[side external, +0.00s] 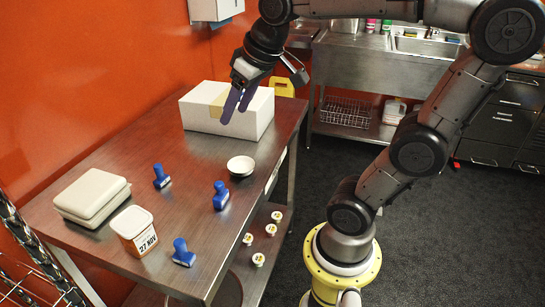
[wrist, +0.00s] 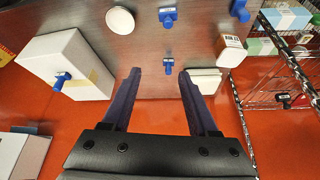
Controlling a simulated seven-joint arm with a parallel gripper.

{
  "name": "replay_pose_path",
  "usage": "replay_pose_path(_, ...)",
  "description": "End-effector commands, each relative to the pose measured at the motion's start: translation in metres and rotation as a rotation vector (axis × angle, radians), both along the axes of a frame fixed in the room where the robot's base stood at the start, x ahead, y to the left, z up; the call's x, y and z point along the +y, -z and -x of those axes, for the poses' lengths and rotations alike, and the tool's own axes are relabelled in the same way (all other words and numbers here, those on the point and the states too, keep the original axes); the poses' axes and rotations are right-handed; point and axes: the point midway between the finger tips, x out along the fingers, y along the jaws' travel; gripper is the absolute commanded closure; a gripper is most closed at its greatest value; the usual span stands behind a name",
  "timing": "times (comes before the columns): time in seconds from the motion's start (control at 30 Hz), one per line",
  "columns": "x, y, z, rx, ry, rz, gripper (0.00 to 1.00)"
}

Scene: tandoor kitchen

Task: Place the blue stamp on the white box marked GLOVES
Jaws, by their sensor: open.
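The white box (side external: 207,112) stands at the table's far end in the side view and at the left in the wrist view (wrist: 45,55); no GLOVES mark is readable. One blue stamp (wrist: 61,81) rests on the box in the wrist view; in the side view it is not discernible, probably behind my fingers. Three more blue stamps stand on the table: one at the back (side external: 161,178), one near the bowl (side external: 220,197), one at the front (side external: 182,254). My gripper (side external: 238,103) is raised, overlapping the box in the side view. Its fingers (wrist: 158,85) are spread, with nothing between them.
A white bowl (side external: 241,166) sits near the table's right edge. A closed pale container (side external: 92,194) and a labelled tub (side external: 134,231) stand at the near left. A wire rack (side external: 35,262) is beside the table. Small cups (side external: 258,259) lie on the lower shelf. The orange wall is behind.

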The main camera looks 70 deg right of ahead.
Motion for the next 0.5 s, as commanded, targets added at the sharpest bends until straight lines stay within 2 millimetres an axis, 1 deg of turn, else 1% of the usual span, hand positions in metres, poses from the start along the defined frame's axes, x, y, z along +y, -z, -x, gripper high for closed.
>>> replay_pose_path(0.03, 0.017, 0.011, 0.021, -0.008, -0.049, 0.002, 0.4)
replay_pose_path(0.1, 0.032, 0.027, 0.044, -0.014, -0.104, 0.003, 0.4)
replay_pose_path(0.2, 0.047, 0.047, 0.07, -0.021, -0.163, 0.003, 0.4)
replay_pose_path(0.33, 0.055, 0.064, 0.089, -0.025, -0.208, 0.003, 0.4)
replay_pose_path(0.5, 0.057, 0.069, 0.095, -0.026, -0.22, 0.004, 0.4)
